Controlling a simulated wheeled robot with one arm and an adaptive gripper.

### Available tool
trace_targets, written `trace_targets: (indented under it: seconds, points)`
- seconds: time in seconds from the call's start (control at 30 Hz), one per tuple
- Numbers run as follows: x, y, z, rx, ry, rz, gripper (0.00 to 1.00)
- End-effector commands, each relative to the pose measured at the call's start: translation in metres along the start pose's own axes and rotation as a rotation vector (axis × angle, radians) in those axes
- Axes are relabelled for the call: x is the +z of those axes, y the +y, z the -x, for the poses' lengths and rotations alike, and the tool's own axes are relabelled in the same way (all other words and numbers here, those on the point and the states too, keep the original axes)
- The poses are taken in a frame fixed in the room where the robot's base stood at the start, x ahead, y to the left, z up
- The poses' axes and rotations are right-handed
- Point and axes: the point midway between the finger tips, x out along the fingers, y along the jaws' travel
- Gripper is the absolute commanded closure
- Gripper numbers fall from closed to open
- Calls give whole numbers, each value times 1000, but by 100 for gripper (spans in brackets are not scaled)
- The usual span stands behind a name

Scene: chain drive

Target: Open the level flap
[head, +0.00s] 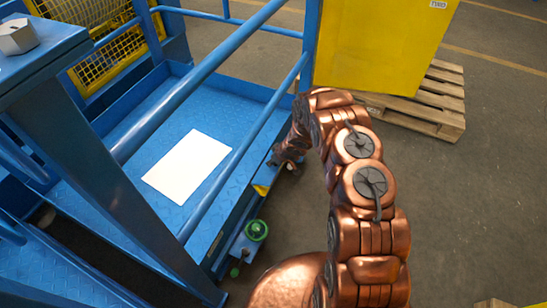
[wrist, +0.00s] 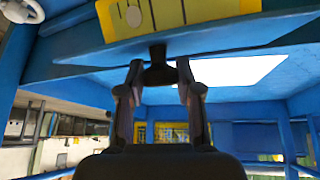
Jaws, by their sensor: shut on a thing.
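In the wrist view a yellow plate (wrist: 180,14) with a white disc and dark scale marks sits on a blue beam at the top. A small black tab (wrist: 157,52) hangs at the beam's lower edge, below this plate. My gripper (wrist: 158,76) is shut on the black tab, one finger on each side. I cannot tell whether the tab belongs to the level flap. In the head view my gripper (head: 276,162) is at the outer edge of the blue platform, partly hidden by my arm. A small yellow patch (head: 262,189) shows just below it.
A white sheet (head: 188,166) lies on the blue platform (head: 230,95). Blue rails (head: 245,148) run beside my arm. A green knob (head: 256,231) is on the platform's side. A yellow box (head: 380,45) stands on a wooden pallet (head: 430,105).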

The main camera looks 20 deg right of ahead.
Motion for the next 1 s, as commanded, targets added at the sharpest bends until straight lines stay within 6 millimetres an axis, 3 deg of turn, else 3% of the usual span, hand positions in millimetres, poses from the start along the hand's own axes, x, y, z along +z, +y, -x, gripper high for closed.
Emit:
trace_targets:
  seconds: [0.03, 0.4, 1.0]
  points:
    - [-10, -3, 4, -4, 11, 4, 100]
    - [-23, -13, 2, -7, 9, 2, 100]
    - [-28, -20, -2, -10, 5, 4, 100]
